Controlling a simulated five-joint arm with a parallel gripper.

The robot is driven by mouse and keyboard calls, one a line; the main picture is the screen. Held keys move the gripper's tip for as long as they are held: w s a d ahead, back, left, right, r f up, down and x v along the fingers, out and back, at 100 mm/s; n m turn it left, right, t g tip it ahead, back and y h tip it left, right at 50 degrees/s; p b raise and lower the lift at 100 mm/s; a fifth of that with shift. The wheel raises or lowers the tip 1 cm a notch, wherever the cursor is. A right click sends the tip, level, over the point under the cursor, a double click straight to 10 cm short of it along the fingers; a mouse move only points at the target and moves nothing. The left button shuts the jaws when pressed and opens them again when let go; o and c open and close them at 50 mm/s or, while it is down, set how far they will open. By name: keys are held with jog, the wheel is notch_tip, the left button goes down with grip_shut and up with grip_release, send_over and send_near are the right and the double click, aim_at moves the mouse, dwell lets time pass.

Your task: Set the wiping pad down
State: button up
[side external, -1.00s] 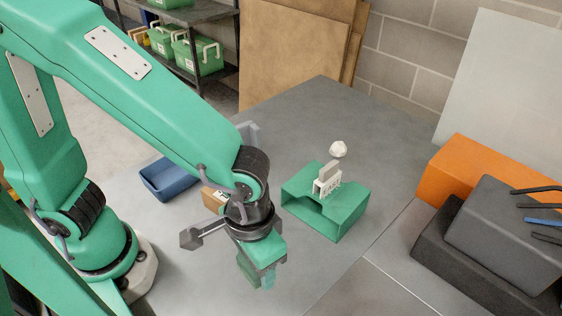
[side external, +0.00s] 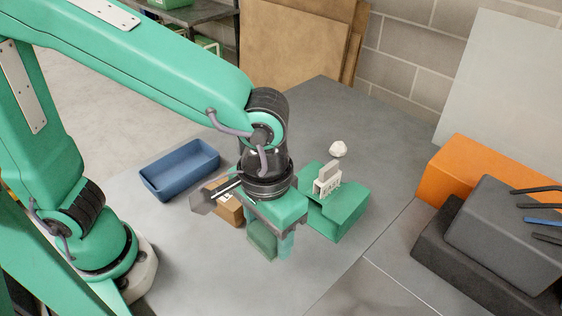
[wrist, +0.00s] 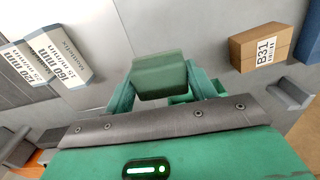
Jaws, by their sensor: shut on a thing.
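My gripper (side external: 270,243) is shut on the wiping pad (side external: 262,241), a green block, over the grey table in front of the green open-sided holder. In the wrist view the pad (wrist: 160,75) sits between the two green fingers of my gripper (wrist: 162,88). The pad looks held above the table, but the gap under it is hard to judge.
The green holder (side external: 345,218) carries a small white labelled piece (side external: 327,184). A cardboard box (side external: 229,207) and a blue tray (side external: 180,172) lie left of my gripper. A white lump (side external: 338,149), an orange box (side external: 480,178) and a dark grey case (side external: 500,235) are right. The front table is clear.

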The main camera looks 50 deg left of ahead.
jog(key=w+a+r+n, duration=0.15)
jog(key=w+n, duration=0.35)
jog(key=w, duration=0.7)
jog(key=w+a+n, duration=0.3)
jog(key=w+n, duration=0.2)
jog(key=w, duration=0.6)
jog(key=w+a+f+n, duration=0.2)
jog(key=w+a+n, duration=0.6)
jog(key=w+a, duration=0.8)
jog(key=f, duration=0.5)
jog(key=shift+s+d+f, duration=0.1)
jog(key=shift+s+d, duration=0.1)
jog(key=shift+s, duration=0.1)
jog(key=w+a+f, duration=0.1)
jog(key=a+f, duration=0.1)
jog(key=a, duration=0.1)
jog(key=w+a+f, duration=0.2)
jog(key=a, duration=0.2)
jog(key=w+a+f, duration=0.2)
jog(key=a+f, duration=0.1)
jog(key=shift+a, duration=0.25)
